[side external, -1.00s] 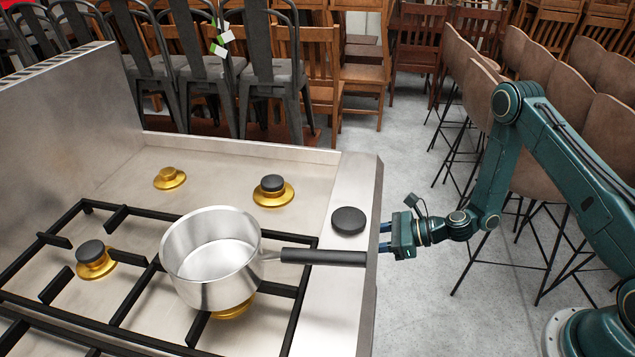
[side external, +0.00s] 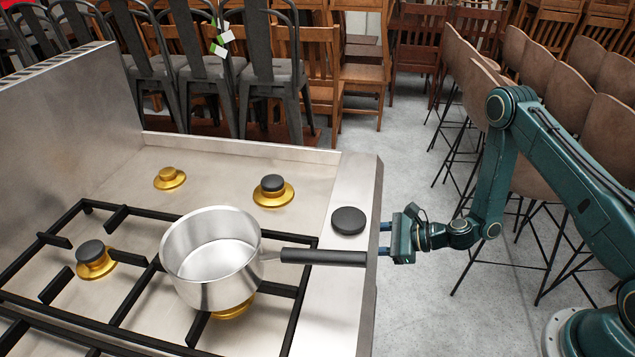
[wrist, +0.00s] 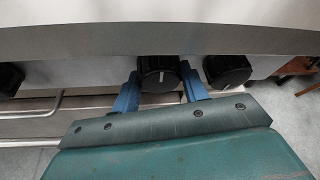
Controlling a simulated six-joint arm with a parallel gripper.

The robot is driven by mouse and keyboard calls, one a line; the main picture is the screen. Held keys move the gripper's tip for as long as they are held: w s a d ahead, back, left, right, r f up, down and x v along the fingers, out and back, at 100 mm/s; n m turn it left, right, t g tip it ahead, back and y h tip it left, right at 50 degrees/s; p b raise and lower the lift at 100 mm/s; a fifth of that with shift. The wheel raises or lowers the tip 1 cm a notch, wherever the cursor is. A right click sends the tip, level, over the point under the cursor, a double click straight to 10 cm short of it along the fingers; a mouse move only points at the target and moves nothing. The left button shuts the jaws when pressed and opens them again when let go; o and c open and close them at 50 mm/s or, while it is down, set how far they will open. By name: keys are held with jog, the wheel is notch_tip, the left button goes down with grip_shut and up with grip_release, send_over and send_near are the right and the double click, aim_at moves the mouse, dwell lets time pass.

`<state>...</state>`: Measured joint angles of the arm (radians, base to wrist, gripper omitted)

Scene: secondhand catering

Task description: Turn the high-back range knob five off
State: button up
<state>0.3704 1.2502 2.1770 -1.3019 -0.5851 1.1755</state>
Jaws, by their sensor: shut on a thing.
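The range (side external: 345,190) is a stainless steel cooker with a high back panel, on the left of the side view. Its front knobs are hidden there by the front edge. In the wrist view a black knob (wrist: 158,77) with a short pale mark, roughly upright in the picture, sits between my two blue fingers. My gripper (wrist: 160,88) is shut on this knob, one finger on each side. In the side view my gripper (side external: 384,239) is at the range's front, just beyond the pan handle's end. I cannot read which number this knob has.
A second black knob (wrist: 227,69) is close beside my right finger, and another (wrist: 9,79) is at the left. A saucepan (side external: 212,258) stands on the hob, its black handle (side external: 323,257) reaching over the front edge. Stools (side external: 560,95) stand behind my arm.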

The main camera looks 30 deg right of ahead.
jog(key=o, duration=1)
jog(key=shift+s+d+r, duration=0.1)
jog(key=shift+d, duration=0.05)
jog(key=v, duration=1.3)
jog(key=shift+s, duration=0.2)
jog(key=shift+r, duration=0.1)
